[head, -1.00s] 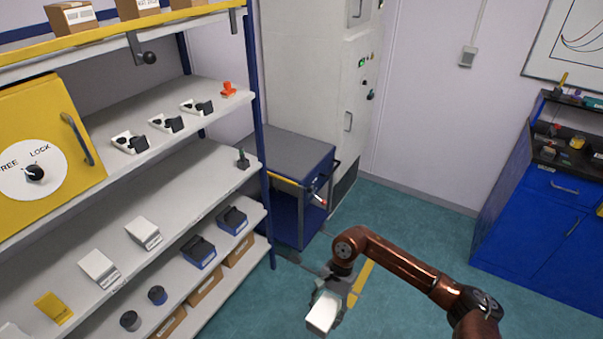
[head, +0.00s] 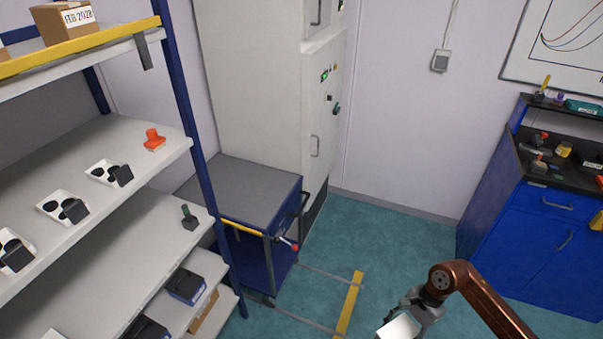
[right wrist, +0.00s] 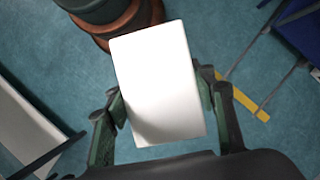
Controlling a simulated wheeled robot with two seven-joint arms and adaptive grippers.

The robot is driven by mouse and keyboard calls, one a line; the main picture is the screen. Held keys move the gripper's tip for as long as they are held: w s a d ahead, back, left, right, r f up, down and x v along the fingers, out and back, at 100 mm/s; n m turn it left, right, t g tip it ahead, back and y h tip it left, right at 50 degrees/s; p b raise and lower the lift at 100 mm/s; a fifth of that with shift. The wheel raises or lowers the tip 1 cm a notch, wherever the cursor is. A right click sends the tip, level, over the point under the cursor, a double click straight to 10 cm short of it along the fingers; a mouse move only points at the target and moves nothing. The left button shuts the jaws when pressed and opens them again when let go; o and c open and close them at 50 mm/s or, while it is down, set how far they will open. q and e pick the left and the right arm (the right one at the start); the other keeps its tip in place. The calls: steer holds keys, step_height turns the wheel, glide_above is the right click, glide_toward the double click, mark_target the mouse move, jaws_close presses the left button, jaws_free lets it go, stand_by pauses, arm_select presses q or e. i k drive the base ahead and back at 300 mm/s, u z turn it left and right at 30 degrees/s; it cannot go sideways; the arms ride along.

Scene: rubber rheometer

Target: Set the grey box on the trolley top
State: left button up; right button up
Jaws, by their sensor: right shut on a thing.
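My right gripper (head: 415,312) is shut on a pale box (head: 399,328), held over the floor at the bottom right of the head view. In the right wrist view the box (right wrist: 158,82) looks near white and sits between the two fingers of the gripper (right wrist: 165,105). The blue trolley (head: 262,262) stands beyond the shelf's end post, with a flat grey top (head: 245,190) that looks empty. The box is apart from the trolley, to its right and nearer to me. My left gripper is not in view.
The shelf rack (head: 193,150) with switches and boxes stands at left, its blue post beside the trolley. A tall grey cabinet (head: 260,90) stands behind the trolley. A blue workbench (head: 520,235) is at right. Open floor (head: 390,240) lies between.

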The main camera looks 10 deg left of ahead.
mark_target(261, 193)
steer(key=u, duration=0.1)
steer(key=i, duration=1.15)
steer(key=u, duration=1.15)
steer(key=i, duration=0.7)
steer(key=u, duration=0.55)
